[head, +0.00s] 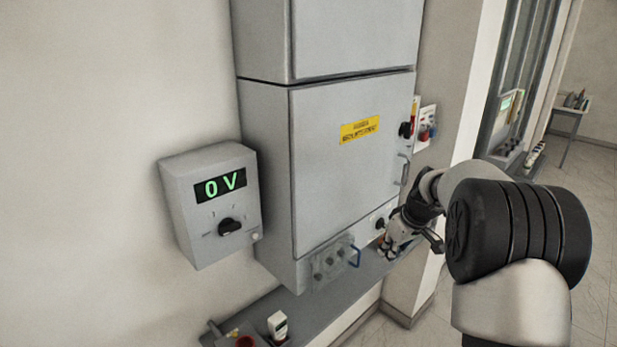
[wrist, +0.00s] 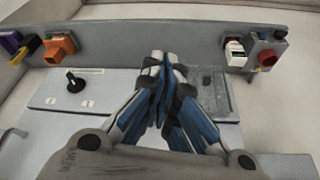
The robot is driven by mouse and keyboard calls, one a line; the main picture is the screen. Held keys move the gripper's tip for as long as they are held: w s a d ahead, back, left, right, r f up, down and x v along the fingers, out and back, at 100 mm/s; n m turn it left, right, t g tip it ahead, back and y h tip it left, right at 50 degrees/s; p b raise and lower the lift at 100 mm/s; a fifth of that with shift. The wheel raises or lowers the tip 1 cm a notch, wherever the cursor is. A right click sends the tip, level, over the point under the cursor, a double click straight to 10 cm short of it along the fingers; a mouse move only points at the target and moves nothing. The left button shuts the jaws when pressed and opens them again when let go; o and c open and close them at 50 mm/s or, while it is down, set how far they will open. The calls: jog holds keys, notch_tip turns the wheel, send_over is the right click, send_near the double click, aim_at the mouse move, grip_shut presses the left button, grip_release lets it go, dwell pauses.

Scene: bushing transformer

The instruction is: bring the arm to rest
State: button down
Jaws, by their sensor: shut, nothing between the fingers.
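My gripper (head: 393,247) is in front of the lower right part of the grey cabinet in the head view, at the end of my arm coming in from the right. In the wrist view my gripper (wrist: 164,58) points at the cabinet's lower panel and the shelf, with its blue-padded fingers together and nothing between them. I cannot tell from these views whether the fingertips touch anything. The panel's black knob (wrist: 75,84) is to the left of the fingers.
A grey cabinet (head: 345,190) with a yellow label fills the middle. A meter box (head: 208,205) reading 0 V hangs left of it. The shelf (head: 340,300) below carries a white device (wrist: 235,52), a red-knobbed box (wrist: 267,57) and an orange item (wrist: 60,47). Floor shows at right.

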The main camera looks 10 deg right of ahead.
jog(key=s+a+r+m+b, duration=0.1)
jog(key=s+a+r+b, duration=0.25)
jog(key=s+a, duration=0.45)
jog(key=s+a+r+m+b, duration=0.15)
jog(key=s+a+b, duration=0.25)
jog(key=s, duration=0.7)
jog(key=s+a+f+b, duration=0.1)
jog(key=s+f, duration=0.1)
jog(key=s, duration=0.4)
jog(key=s+a+f+m+h+b, duration=0.1)
jog(key=s+f+b, duration=0.1)
jog(key=s, duration=0.4)
jog(key=s+a+f+b, duration=0.1)
jog(key=s+f+b, duration=0.1)
jog(key=s, duration=0.5)
jog(key=shift+a+f+m+t+h, duration=0.3)
jog(key=shift+a+f+m, duration=0.1)
jog(key=shift+f, duration=0.4)
